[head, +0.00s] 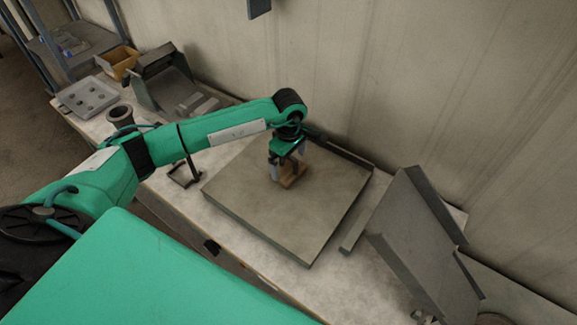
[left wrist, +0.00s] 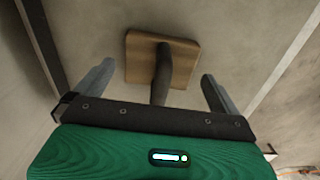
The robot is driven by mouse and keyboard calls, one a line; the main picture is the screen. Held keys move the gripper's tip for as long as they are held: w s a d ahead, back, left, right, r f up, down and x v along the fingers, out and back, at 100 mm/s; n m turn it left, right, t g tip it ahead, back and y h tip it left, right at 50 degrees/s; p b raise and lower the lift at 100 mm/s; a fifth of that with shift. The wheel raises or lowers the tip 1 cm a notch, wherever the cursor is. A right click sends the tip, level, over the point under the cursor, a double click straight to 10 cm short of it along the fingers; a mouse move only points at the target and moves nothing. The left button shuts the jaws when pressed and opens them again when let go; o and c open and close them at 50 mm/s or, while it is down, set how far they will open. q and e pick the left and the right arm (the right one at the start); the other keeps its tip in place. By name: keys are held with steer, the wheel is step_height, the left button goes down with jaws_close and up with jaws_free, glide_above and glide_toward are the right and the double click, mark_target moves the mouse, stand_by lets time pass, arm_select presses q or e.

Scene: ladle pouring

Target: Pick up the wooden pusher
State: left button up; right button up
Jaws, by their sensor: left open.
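The wooden pusher (head: 293,178) stands on the grey slab, partly hidden by my left gripper in the head view. In the left wrist view it shows as a flat wooden block (left wrist: 150,50) with a dark upright handle (left wrist: 161,75). My left gripper (head: 284,176) points down over it. In the left wrist view the gripper's two fingers (left wrist: 157,87) are apart, one on each side of the handle, with gaps on both sides. My right gripper is not in view.
The grey slab (head: 240,205) lies on a pale worktop (head: 185,207). A tilted grey metal piece (head: 415,240) stands to its right. At the back left are a cardboard box (head: 117,62), a light tray (head: 87,97) and a grey metal holder (head: 165,85). The wall is close behind.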

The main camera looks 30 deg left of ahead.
mark_target(289, 168)
arm_select(q)
steer(key=shift+f+p, duration=0.5)
steer(key=shift+f, duration=1.05)
steer(key=c, duration=0.9)
steer(key=shift+r, duration=0.1)
